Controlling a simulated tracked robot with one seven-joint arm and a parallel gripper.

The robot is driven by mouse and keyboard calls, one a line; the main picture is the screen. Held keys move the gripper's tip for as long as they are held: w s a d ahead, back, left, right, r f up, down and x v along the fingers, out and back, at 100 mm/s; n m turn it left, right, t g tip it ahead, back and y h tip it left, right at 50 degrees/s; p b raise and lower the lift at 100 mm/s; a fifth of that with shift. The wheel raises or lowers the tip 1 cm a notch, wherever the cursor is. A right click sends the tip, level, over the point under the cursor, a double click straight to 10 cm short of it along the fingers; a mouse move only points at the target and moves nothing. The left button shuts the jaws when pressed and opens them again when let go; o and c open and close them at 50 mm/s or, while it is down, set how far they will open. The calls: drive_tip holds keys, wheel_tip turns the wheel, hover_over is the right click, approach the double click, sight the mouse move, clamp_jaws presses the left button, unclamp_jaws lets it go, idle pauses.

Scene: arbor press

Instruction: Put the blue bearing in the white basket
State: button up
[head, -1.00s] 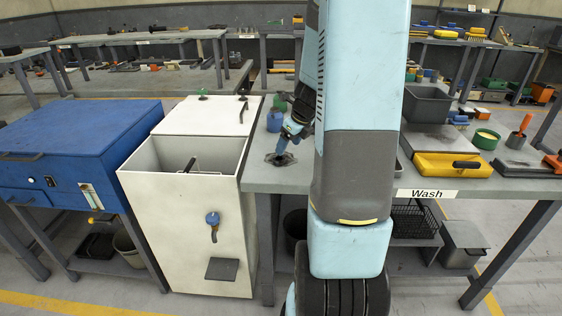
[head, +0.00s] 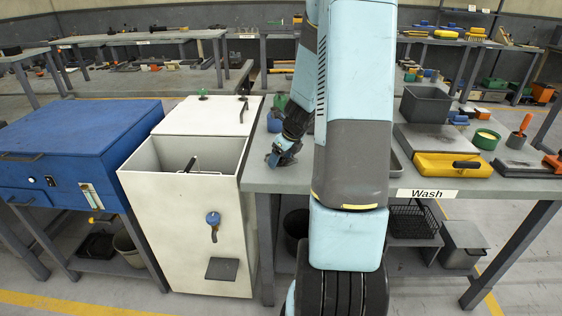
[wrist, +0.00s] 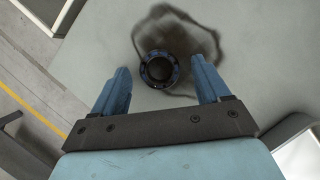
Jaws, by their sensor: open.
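The blue bearing (wrist: 158,70), a small dark ring with blue on its rim, lies on the grey bench top inside a dark stain. My gripper (wrist: 162,80) is open, with one blue finger on each side of the bearing in the wrist view and the ring near the fingertips. I cannot tell whether they touch it. In the head view my gripper (head: 279,156) is low over the bench's left end and hides the bearing. I cannot make out a white basket for certain; a dark handle (head: 190,164) shows inside the open white tank (head: 136,178).
The white tank stands against the bench's left end, with a blue cabinet (head: 85,130) beyond it. A blue container (head: 274,121) stands behind my gripper. The grey bench (head: 430,182) carries a grey bin (head: 426,104) and a yellow tray (head: 440,166) at right.

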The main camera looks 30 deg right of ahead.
drive_tip(key=c, duration=1.3)
